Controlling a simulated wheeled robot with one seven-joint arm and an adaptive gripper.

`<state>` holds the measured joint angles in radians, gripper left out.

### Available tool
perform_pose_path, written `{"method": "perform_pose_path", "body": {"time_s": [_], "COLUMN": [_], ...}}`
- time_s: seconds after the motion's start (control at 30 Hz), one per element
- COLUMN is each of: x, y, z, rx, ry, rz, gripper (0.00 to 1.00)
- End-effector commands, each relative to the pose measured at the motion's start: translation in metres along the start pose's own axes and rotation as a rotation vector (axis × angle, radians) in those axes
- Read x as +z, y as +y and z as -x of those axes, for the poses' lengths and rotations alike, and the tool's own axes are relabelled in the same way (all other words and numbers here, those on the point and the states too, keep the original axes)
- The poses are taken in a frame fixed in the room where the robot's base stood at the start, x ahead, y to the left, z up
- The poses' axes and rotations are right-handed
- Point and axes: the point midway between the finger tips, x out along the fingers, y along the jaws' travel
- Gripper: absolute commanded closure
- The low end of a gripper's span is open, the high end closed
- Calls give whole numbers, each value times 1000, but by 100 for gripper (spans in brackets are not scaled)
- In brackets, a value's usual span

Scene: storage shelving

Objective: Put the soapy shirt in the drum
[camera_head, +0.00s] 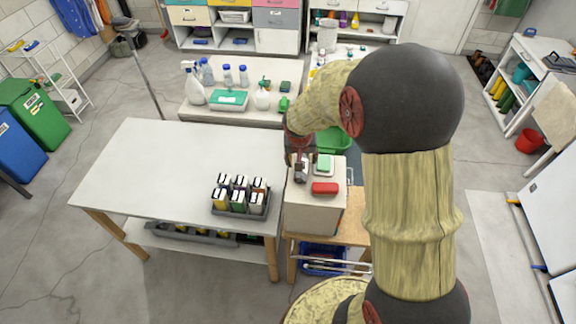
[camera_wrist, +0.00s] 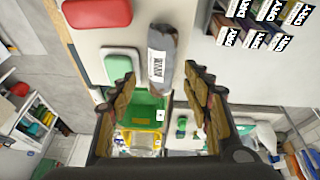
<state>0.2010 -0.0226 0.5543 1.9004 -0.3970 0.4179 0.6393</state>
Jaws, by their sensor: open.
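A dark grey rolled cloth (camera_wrist: 163,62) with a white label lies on a light box top (camera_head: 331,174); the label is too small to read surely. It also shows in the head view (camera_head: 301,174). My gripper (camera_wrist: 160,82) is open, its fingers apart on either side of the near end of the roll. I cannot tell whether they touch it. In the head view my gripper (camera_head: 300,151) is small and partly hidden by my arm. A green tub (camera_head: 333,141) stands behind the box, partly covered by my arm. Nothing is clearly recognisable as a drum.
A red pad (camera_head: 325,188) and a green-and-white block (camera_head: 324,162) lie beside the roll. Bottles (camera_head: 195,83) stand on the table behind.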

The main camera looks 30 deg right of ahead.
Motion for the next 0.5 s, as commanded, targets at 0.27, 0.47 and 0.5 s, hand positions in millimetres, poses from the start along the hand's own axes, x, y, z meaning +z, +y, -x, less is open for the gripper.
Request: {"method": "perform_pose_path", "body": {"time_s": [0.27,0.47,0.5], "x": [-11,-11,-10], "y": [-6,-6,-6], "z": [-6,-26,-30], "rx": [-24,-24,-23], "ry": [38,37,36], "rz": [-102,-101,-100], "gripper": [51,51,51]}}
